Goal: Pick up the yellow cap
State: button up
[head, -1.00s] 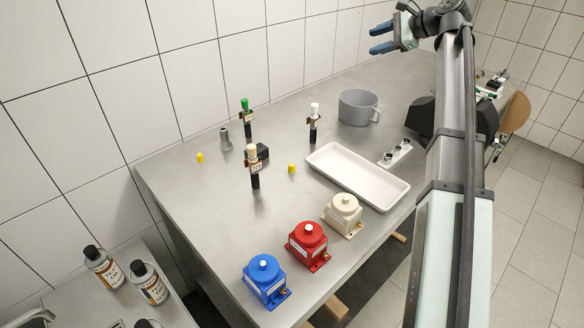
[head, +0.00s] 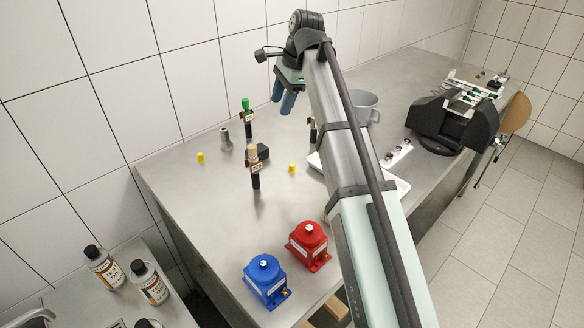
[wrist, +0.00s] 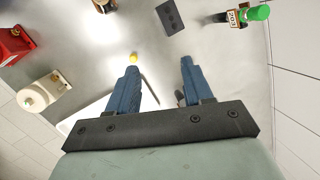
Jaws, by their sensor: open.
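Two small yellow caps lie on the steel table. One yellow cap (head: 200,157) is at the left near the wall. The other yellow cap (head: 292,168) is near the middle, left of my arm. One yellow cap (wrist: 133,57) shows in the wrist view, just beyond the tip of the left finger. My gripper (head: 283,101) is above the back of the table with its blue fingers pointing down. In the wrist view my gripper (wrist: 159,75) is open, with nothing between its fingers.
Upright labelled tubes with a green top (head: 246,112) and a tan top (head: 254,165) stand near the caps, beside a black block (head: 262,151) and a grey fitting (head: 225,139). Blue (head: 265,281) and red (head: 309,246) pumps stand in front. My arm partly hides the white tray (head: 401,186).

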jog(key=s+d+f+h, duration=0.2)
jog(key=s+f+h, duration=0.1)
jog(key=f, duration=0.3)
send_over(293, 164)
jog(key=shift+g, duration=0.4)
jog(key=f, duration=0.8)
jog(key=shift+s+a, duration=0.25)
jog(key=shift+a, duration=0.1)
jog(key=shift+w+d+f, duration=0.1)
jog(key=shift+d+f, duration=0.1)
jog(key=shift+f, duration=1.15)
jog(key=shift+w+d+f, duration=0.1)
jog(key=shift+d+f, duration=0.1)
jog(key=shift+f, duration=1.1)
grip_shut()
